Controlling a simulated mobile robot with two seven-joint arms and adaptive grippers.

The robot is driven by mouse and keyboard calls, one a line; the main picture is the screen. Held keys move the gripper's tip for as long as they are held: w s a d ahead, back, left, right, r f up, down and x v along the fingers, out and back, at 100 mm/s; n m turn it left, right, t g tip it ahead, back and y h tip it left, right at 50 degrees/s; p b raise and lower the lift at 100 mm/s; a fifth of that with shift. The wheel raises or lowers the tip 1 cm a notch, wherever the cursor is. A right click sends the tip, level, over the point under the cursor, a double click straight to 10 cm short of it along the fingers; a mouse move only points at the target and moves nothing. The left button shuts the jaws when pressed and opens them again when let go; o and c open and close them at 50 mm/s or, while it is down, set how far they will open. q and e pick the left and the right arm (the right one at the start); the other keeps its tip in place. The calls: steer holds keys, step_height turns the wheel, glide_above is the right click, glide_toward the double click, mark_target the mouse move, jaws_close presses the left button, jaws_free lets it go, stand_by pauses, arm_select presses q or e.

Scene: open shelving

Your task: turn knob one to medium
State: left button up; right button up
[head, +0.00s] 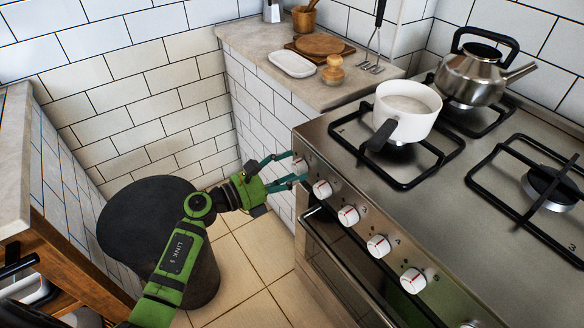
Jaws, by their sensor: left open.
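A row of white knobs with red marks runs along the stove's steel front. The far-left knob (299,162) is partly hidden by my left gripper (297,166). The gripper is open, one finger on each side of that knob; I cannot tell whether they touch it. The second knob (322,189) is just right of the lower finger. Further along are the third knob (348,216), another knob (378,246) and another (413,281). The number labels are too small to tell which is knob one. My right gripper is not in view.
A white saucepan (406,122) and a steel kettle (471,78) stand on the stove (455,210). The oven handle (340,262) runs below the knobs. A dark round bin (135,222) stands beneath my left arm. A counter (245,35) holds a white tray and wooden boards.

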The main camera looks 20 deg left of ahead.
arm_select(q)
steer(key=shift+w+d, duration=0.25)
steer(key=shift+w, duration=0.05)
